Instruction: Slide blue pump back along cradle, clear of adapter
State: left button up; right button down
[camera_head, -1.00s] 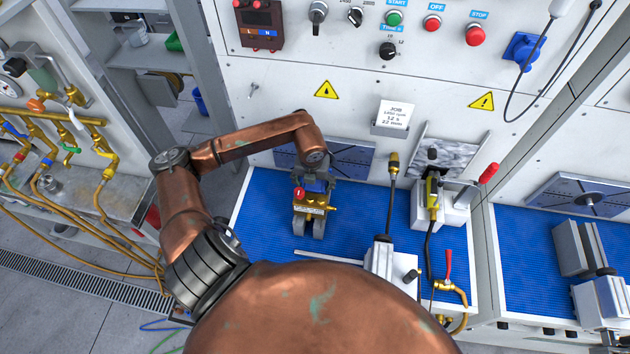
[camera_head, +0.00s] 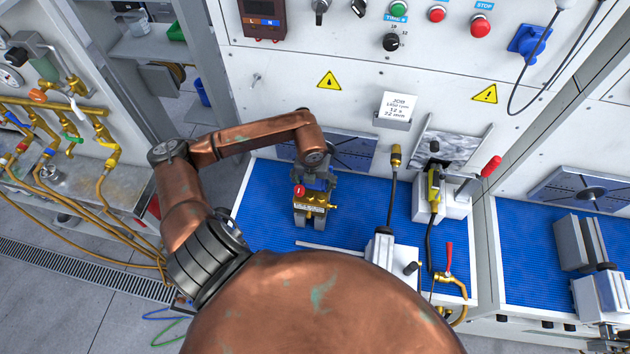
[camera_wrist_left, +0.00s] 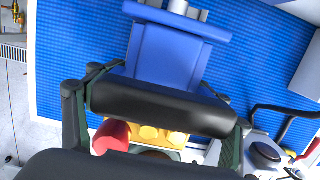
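The blue pump (camera_head: 316,203), with a brass front and a red knob, sits on a grey cradle (camera_head: 300,218) on the blue mat. My left gripper (camera_head: 318,182) reaches down onto the pump from behind. In the left wrist view, the gripper's dark pads (camera_wrist_left: 150,138) have brass and the red knob between them, and the pump's blue body (camera_wrist_left: 165,55) shows beyond. The gripper appears shut on the pump, though the contact is partly hidden. The slotted mounting plate (camera_head: 358,153) stands behind on the panel; my arm hides the adapter area. My right gripper is not in view.
A valve with a red lever (camera_head: 449,260) is at the front right. The blue mat (camera_head: 262,215) is bare left of the pump.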

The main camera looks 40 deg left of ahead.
aim_at(313, 186)
pick_arm(q)
jog(key=o, duration=0.5)
jog(key=shift+s, duration=0.1)
jog(key=shift+c, duration=0.2)
jog(key=shift+o, duration=0.4)
notch_tip(313, 186, up, 12)
jog(key=s, duration=0.1)
jog(key=shift+s+d, duration=0.15)
jog(key=shift+d, duration=0.25)
